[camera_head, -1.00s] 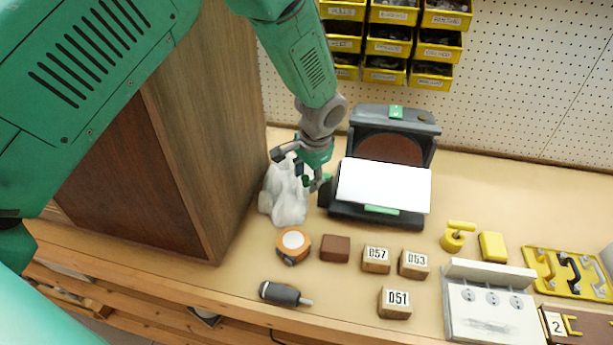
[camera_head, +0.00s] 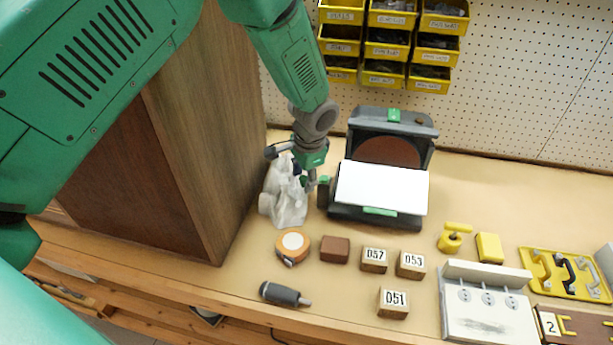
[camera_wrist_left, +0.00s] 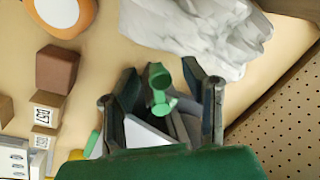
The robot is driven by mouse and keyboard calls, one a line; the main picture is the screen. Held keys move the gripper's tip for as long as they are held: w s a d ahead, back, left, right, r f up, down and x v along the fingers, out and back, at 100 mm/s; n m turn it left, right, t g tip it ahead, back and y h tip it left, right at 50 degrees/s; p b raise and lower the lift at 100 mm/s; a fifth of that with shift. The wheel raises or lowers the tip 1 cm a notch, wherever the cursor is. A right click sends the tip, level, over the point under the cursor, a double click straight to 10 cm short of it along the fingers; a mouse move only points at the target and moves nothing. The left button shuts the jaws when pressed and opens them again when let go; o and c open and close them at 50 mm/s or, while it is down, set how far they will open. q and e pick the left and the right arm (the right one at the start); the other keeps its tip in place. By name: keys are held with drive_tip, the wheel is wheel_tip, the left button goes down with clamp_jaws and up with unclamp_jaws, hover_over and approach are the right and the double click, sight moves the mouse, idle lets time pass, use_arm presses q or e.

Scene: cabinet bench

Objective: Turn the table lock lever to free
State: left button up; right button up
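A dark grey sander (camera_head: 392,125) with a brown disc and a white table (camera_head: 382,190) stands on the bench. A small green lever (camera_head: 323,180) is at the left side of this table; it shows larger in the left wrist view (camera_wrist_left: 159,78), with a round green end. My left gripper (camera_head: 300,182) is just left of the sander, pointing down. In the left wrist view its fingers (camera_wrist_left: 165,92) are apart, one on each side of the lever. I cannot tell whether either finger touches it. My right gripper is not in view.
A crumpled whitish lump (camera_head: 284,195) lies beside and below the left gripper. A tall wooden cabinet (camera_head: 195,120) stands close on the left. A tape measure (camera_head: 293,245), a brown block (camera_head: 335,248) and numbered wooden blocks (camera_head: 393,303) lie in front. Yellow bins (camera_head: 387,42) hang behind.

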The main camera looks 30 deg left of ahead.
use_arm(q)
drive_tip(key=shift+a, duration=0.15)
drive_tip(key=shift+r, duration=0.15)
drive_tip(key=v, duration=1.1)
drive_tip(key=shift+r, duration=0.25)
